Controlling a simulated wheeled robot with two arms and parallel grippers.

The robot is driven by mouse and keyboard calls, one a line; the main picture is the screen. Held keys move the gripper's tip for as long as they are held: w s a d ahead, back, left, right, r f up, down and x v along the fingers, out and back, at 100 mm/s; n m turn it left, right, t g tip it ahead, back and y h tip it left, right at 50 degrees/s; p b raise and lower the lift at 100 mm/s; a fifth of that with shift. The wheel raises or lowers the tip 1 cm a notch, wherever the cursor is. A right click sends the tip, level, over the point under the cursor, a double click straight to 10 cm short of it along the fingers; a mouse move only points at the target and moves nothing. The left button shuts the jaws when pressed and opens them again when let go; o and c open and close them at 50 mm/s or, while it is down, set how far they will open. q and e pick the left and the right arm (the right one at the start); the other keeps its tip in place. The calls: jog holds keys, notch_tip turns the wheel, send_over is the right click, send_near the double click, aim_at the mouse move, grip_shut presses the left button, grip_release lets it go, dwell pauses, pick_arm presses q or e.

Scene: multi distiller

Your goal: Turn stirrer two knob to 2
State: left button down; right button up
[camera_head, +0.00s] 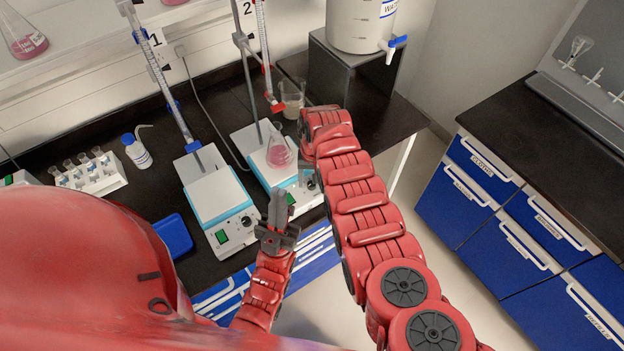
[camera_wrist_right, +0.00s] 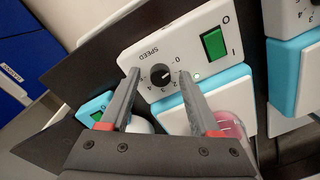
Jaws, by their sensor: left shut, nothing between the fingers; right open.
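Stirrer two (camera_head: 262,150) is the white and light-blue unit under the "2" label, with a pink flask (camera_head: 279,151) on its plate. In the right wrist view, its white front panel (camera_wrist_right: 140,55) shows a black knob (camera_wrist_right: 161,75) with a SPEED scale and a green switch (camera_wrist_right: 212,43). The exact pointer setting is too small to read surely. My right gripper (camera_wrist_right: 159,76) is open, with one finger at either side of the knob and gaps visible. My arm mostly hides it in the head view. My left gripper (camera_head: 277,210) is shut and empty, in front of the stirrers.
Stirrer one (camera_head: 212,188) stands to the left. A beaker (camera_head: 291,98) and a water container (camera_head: 360,22) on a dark stand are behind stirrer two. A tube rack (camera_head: 92,176), a bottle (camera_head: 136,150) and a blue tray (camera_head: 173,236) are at the left.

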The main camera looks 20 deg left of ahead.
grip_shut()
